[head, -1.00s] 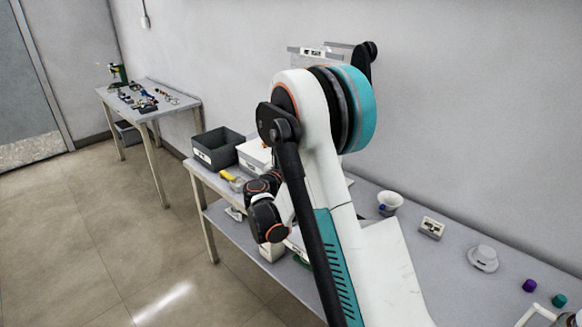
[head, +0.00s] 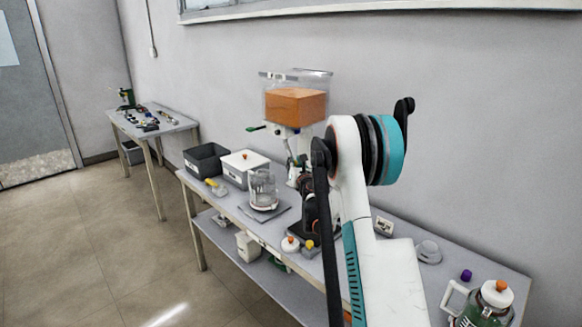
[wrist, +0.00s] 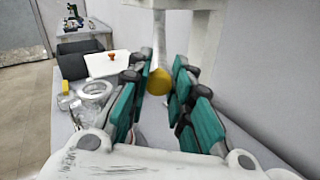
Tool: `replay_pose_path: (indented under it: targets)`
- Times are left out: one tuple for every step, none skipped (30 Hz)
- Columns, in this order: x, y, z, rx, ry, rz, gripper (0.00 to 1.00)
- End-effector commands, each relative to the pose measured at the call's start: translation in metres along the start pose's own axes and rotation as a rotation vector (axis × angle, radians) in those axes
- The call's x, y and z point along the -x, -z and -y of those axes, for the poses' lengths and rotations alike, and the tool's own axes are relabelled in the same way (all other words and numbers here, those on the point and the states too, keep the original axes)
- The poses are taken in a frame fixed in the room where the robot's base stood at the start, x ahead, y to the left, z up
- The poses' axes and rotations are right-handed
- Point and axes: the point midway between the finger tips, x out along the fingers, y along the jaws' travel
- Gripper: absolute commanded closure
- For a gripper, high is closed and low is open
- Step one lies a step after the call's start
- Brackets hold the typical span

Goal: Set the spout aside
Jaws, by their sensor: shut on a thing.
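In the wrist view the spout (wrist: 160,80) shows as a pale tube with a yellow rounded end, between the teal fingers of my gripper (wrist: 160,74). The fingers are closed in on it from both sides. Where exactly they touch it is hard to see. In the head view my gripper is mostly hidden behind my arm, near the dispenser with the orange-filled hopper (head: 295,105), and the spout cannot be made out there.
A clear jar (head: 262,188) stands on a dark plate on the bench. A white box (head: 243,164) and a dark bin (head: 206,160) are behind it. A white-capped container (head: 290,244) is near the front edge. A green bottle (head: 484,308) stands at the right end.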

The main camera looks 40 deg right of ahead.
Motion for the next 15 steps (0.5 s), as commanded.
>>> replay_pose_path:
  targets:
    - [-0.0011, -0.0008, 0.0001, -0.003, -0.014, -0.003, 1.00]
    - [-0.0012, -0.0009, 0.0009, -0.003, -0.019, -0.004, 1.00]
    - [-0.0013, -0.0011, 0.0015, -0.003, -0.026, -0.005, 1.00]
    - [-0.0014, -0.0011, 0.0019, -0.003, -0.030, -0.006, 1.00]
    - [-0.0015, -0.0012, 0.0022, -0.003, -0.033, -0.006, 1.00]
    - [-0.0015, -0.0013, 0.0025, -0.003, -0.036, -0.007, 1.00]
    - [-0.0016, -0.0013, 0.0025, -0.003, -0.038, -0.007, 1.00]
    - [-0.0016, -0.0013, 0.0025, -0.003, -0.039, -0.007, 1.00]
    - [-0.0016, -0.0013, 0.0025, -0.003, -0.040, -0.008, 1.00]
    - [-0.0017, -0.0013, 0.0025, -0.004, -0.041, -0.008, 1.00]
    - [-0.0017, -0.0013, 0.0024, -0.004, -0.041, -0.008, 1.00]
    - [-0.0017, -0.0014, 0.0024, -0.004, -0.041, -0.008, 1.00]
    - [-0.0017, -0.0014, 0.0024, -0.004, -0.040, -0.008, 1.00]
    - [-0.0017, -0.0014, 0.0025, -0.004, -0.040, -0.008, 1.00]
    - [-0.0017, -0.0014, 0.0025, -0.004, -0.040, -0.008, 1.00]
